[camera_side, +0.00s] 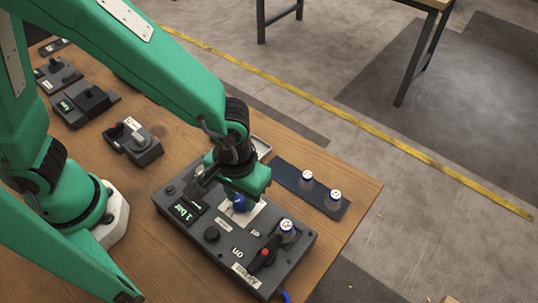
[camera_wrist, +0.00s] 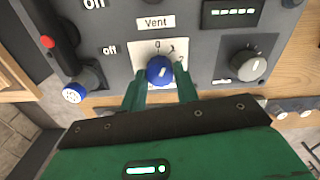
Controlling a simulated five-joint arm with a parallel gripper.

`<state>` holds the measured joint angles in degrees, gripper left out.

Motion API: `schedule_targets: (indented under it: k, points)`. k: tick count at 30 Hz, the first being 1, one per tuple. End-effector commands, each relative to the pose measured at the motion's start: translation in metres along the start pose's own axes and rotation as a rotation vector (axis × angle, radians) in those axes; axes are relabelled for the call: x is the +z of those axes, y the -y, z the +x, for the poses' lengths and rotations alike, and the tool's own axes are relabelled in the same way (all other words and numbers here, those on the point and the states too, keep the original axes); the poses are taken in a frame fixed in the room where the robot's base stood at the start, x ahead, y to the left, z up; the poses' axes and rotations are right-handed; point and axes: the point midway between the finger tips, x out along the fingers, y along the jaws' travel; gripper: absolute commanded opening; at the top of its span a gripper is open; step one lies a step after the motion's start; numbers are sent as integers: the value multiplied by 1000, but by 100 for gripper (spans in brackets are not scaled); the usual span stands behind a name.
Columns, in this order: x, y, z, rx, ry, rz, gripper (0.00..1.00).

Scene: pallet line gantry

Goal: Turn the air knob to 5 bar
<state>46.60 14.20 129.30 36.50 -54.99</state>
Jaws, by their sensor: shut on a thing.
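A dark control panel (camera_side: 185,238) lies on the wooden table. A blue knob (camera_wrist: 159,69) sits on its white dial plate (camera_wrist: 145,50), which carries small numbers, under a "Vent" label. My gripper (camera_wrist: 160,84) is shut on this blue knob, one green finger at each side. In the side view my gripper (camera_side: 238,200) comes down over the knob from above and partly hides it. A display (camera_side: 187,212) on the panel reads "1 bar". The knob's pointer direction is hard to make out.
A grey knob (camera_wrist: 248,65) is right of the dial in the wrist view. A red-marked lever (camera_side: 264,254) and a blue-and-white cap (camera_side: 287,230) are at the panel's right. A dark strip with two capped pieces (camera_side: 306,180) lies behind. Other control boxes (camera_side: 135,140) stand left.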

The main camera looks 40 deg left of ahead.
Motion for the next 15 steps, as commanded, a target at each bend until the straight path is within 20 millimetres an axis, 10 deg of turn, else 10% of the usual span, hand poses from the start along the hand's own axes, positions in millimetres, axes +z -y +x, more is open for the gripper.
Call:
schedule_targets:
  k: [15]
  points:
    - [0,0,-1,0,0,491,8]
